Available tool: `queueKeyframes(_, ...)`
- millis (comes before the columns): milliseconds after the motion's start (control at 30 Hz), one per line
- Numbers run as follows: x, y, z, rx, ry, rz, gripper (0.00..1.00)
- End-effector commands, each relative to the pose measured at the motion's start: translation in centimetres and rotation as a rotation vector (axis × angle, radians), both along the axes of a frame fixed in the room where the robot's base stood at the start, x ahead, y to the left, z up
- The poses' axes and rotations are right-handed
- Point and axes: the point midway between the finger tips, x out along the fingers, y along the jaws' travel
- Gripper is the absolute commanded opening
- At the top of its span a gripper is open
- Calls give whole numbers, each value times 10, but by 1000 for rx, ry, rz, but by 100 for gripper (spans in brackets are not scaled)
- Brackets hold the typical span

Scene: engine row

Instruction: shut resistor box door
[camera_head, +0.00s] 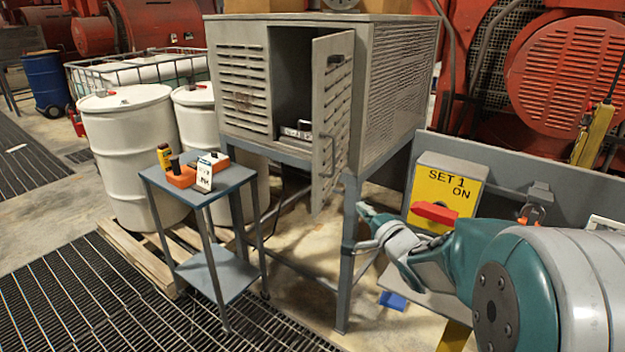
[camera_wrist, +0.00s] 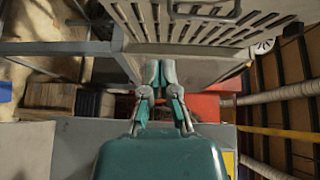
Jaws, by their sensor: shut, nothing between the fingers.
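The resistor box (camera_head: 405,75) is a grey slatted cabinet on a metal stand. Its slatted door (camera_head: 332,115) stands open, swung outward, showing the dark inside. The door has a handle (camera_head: 326,155) at mid-height. My gripper (camera_head: 368,213) is shut and empty, low and to the right of the door's lower edge, close to the stand's front leg. In the wrist view my gripper (camera_wrist: 160,74) has its fingertips together, and a slatted panel with a handle, seemingly the door (camera_wrist: 235,30), lies beyond them. I cannot tell whether the fingertips touch it.
A small blue table (camera_head: 225,178) with tools stands left of the stand. White drums (camera_head: 128,150) are behind it on a pallet. A yellow switch panel (camera_head: 445,190) with a red handle is near my arm on the right. Floor grating (camera_head: 70,290) is clear at front left.

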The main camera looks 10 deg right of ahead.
Motion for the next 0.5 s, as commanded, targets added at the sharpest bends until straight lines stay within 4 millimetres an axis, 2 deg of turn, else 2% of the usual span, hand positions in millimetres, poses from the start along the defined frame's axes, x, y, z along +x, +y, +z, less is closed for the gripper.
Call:
queueKeyframes(100,2,0,-3,68,-12,31,0)
queueKeyframes(267,11,3,-3,84,-14,41,0)
queueKeyframes(500,51,17,-3,80,-13,41,0)
